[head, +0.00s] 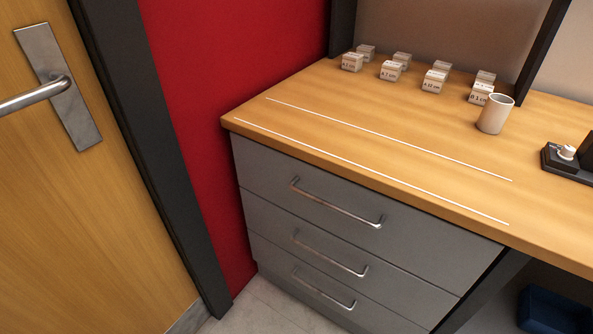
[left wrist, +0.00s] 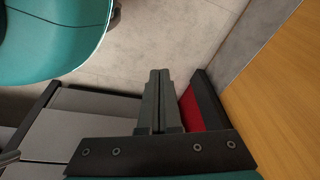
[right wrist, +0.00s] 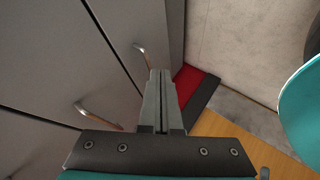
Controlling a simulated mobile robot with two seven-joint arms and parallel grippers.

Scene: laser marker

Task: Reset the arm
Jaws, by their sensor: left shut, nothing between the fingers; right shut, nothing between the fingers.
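My left gripper (left wrist: 159,77) shows in the left wrist view with its two fingers together and nothing between them. It hangs over the grey floor, with grey furniture and the red wall panel behind it. My right gripper (right wrist: 160,77) shows in the right wrist view, also shut and empty. It points past the grey drawer fronts and their handles, with the red panel and floor beyond. Neither gripper nor arm shows in the head view. Neither gripper is seen touching anything.
In the head view, a wooden counter (head: 330,125) with two white lines stands over grey drawers (head: 300,205). Several small labelled boxes (head: 390,70), a beige cup (head: 495,114) and a black device (head: 568,163) stand on it. A wooden door (head: 75,220) is left. A blue bin (head: 550,312) is lower right.

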